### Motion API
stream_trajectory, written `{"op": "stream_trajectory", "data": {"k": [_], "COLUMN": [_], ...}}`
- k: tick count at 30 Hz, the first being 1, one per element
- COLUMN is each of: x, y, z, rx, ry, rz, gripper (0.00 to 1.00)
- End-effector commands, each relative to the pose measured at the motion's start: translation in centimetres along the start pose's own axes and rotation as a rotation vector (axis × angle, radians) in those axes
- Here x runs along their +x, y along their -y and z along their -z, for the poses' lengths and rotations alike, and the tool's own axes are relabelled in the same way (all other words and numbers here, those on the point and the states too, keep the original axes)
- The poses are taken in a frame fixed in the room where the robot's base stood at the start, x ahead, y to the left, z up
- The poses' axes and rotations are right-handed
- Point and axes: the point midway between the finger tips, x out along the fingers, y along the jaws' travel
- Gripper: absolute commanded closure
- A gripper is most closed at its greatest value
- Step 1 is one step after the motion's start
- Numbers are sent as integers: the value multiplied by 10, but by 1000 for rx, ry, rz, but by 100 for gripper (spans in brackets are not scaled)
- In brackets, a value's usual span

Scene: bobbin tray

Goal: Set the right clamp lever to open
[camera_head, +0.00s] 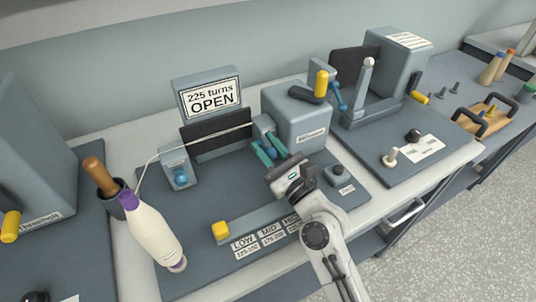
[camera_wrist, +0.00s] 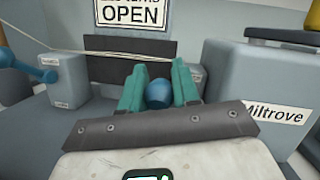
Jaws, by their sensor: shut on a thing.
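The right clamp (camera_head: 263,126) is a grey block beside the grey motor box, at the right end of a stretched thread. Its lever has a blue knob (camera_wrist: 158,93), which sits between the two teal fingers of my gripper (camera_head: 269,148) in the wrist view (camera_wrist: 159,82). My gripper is shut on this lever knob. The fingers hide most of the lever, so I cannot tell its exact angle. The left clamp (camera_head: 174,158) is a similar grey block with a blue lever (camera_head: 181,179), which also shows in the wrist view (camera_wrist: 38,70). A sign (camera_head: 210,97) reads "225 turns OPEN".
The motor box (camera_head: 300,115) with a yellow-tipped crank stands close right of my gripper. A yellow-ended slider (camera_head: 221,230) and LOW/MID labels lie in front. The middle of the base plate is fairly clear.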

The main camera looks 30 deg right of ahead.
Motion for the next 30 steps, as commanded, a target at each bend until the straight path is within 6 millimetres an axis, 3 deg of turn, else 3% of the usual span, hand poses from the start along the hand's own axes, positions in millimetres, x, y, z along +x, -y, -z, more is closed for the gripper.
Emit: {"op": "stream_trajectory", "data": {"k": [14,15,22,30], "x": [-1,-1,-1,-3], "y": [0,0,0,0], "z": [0,0,0,1], "rx": [-3,-3,-3,-3], "ry": [17,17,16,15], "rz": [4,4,4,4], "gripper": [100,65,44,44]}}
